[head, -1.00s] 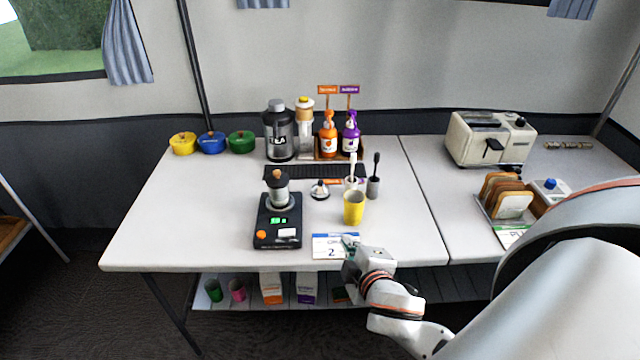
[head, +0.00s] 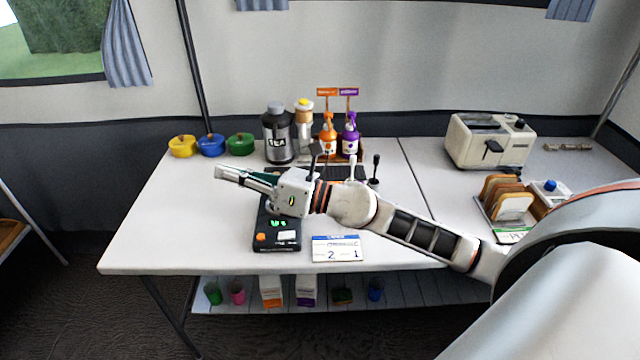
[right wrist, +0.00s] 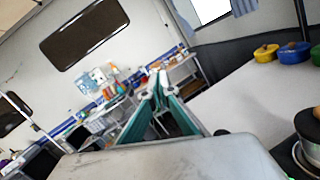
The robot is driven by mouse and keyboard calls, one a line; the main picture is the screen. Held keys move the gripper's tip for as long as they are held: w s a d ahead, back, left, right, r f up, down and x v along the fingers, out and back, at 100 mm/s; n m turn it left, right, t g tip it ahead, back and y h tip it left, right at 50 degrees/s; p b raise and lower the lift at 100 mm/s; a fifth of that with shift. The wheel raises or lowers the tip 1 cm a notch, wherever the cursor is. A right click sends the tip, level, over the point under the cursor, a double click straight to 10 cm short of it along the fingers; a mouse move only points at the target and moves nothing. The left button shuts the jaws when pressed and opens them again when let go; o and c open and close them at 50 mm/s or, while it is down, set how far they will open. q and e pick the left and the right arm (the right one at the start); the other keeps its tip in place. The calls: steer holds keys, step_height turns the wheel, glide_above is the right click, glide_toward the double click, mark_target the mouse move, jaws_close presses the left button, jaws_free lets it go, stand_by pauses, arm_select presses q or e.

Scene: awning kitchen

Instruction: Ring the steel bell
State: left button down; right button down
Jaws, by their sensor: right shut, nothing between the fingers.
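The steel bell is not visible in either current view; my right arm and gripper cover the middle of the table where it stood, behind and right of the black scale (head: 266,240). My right gripper (head: 222,173) reaches across the table from the right, above its surface, with its fingertips pointing left past the scale. It is shut and empty. In the right wrist view its green-edged fingers (right wrist: 155,78) point out over the room. My left gripper is not in view.
A metal canister (right wrist: 308,145) shows in the wrist view. Behind my arm stand a TEA jar (head: 278,135), an orange bottle (head: 328,138) and a purple bottle (head: 350,140). A number card (head: 338,249) lies in front.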

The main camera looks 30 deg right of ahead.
steer(key=w+d+f+n+g+h, duration=0.4)
steer(key=w+d+f+n+h, duration=0.15)
steer(key=d+f, duration=0.2)
steer(key=w+d+h, duration=0.1)
steer(key=d+h, duration=0.2)
steer(key=d, duration=0.7)
steer(key=w+d+g+h, duration=0.1)
steer(key=w+d+h, duration=0.1)
steer(key=d, duration=0.8)
steer(key=shift+f+n+h, duration=0.35)
steer(key=shift+n+h, duration=0.1)
steer(key=shift+h, duration=0.4)
steer(key=shift+a, duration=0.1)
